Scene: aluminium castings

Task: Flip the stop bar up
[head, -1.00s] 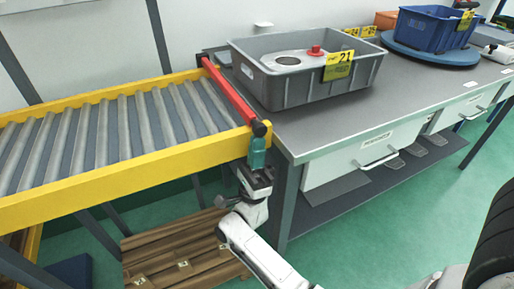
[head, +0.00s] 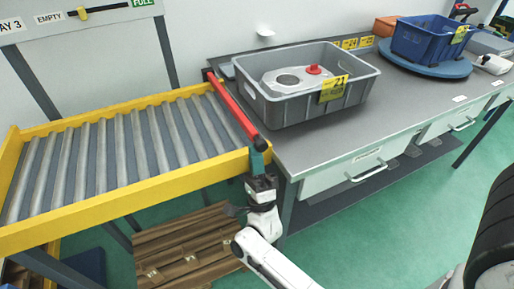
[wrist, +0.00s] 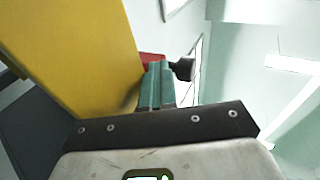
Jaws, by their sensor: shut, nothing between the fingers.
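The red stop bar (head: 232,108) lies low across the right end of the roller conveyor (head: 120,150), beside the workbench. Its near end has a black knob (head: 260,144), at the corner of the yellow side rail. My gripper (head: 257,160) is at that near end, just under the knob, with its teal fingers together and pointing up. In the wrist view the shut fingers (wrist: 158,85) stand in front of a small part of the red bar (wrist: 150,57), with the black knob (wrist: 183,68) to their right. I cannot tell whether they touch the bar.
The yellow rail (wrist: 75,50) is close on the fingers' left. A grey tote (head: 350,97) with a casting inside stands on the workbench (head: 400,125), right of the bar. A blue tote (head: 410,40) is farther back. A wooden pallet (head: 185,245) lies below the conveyor.

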